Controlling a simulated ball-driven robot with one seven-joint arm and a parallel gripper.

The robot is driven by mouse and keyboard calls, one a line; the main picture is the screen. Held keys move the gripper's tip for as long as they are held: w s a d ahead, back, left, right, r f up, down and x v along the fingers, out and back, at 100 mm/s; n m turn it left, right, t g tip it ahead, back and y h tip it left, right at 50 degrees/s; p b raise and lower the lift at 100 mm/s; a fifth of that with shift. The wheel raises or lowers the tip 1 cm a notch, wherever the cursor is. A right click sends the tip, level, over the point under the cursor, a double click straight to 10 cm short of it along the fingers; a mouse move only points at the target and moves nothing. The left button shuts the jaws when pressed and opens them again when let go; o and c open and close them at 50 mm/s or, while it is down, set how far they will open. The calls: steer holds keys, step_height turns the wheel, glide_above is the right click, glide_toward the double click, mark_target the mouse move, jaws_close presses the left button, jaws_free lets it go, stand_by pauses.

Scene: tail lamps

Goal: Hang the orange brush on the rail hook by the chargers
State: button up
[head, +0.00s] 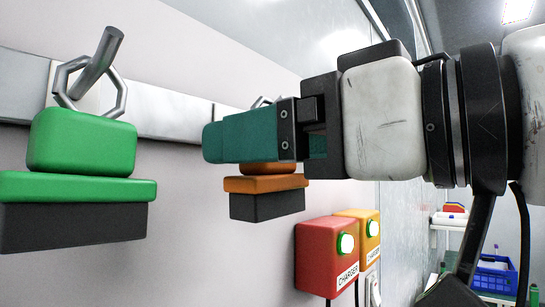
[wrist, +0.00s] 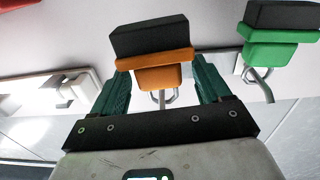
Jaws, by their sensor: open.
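The orange brush (head: 266,184), with an orange body and a dark block below, is against the wall above the chargers, partly hidden behind my gripper in the head view. In the wrist view, which is upside down, the orange brush (wrist: 163,75) lies between my fingers. Its metal ring (wrist: 172,97) appears to be around a rail hook (wrist: 162,100); the exact contact is hard to see. My gripper (head: 213,142) has teal fingers, which stand open on either side of the brush's upper part in the wrist view (wrist: 160,72), with slight gaps visible.
A green brush (head: 80,145) hangs by its ring on another hook (head: 96,63) at left. The metal rail (head: 170,113) runs along the wall. A red charger (head: 326,257) and a yellow charger (head: 369,232) are below right. A blue crate (head: 493,277) stands far right.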

steer(key=shift+w+a, duration=0.3)
steer(key=c, duration=1.2)
steer(key=shift+o, duration=0.2)
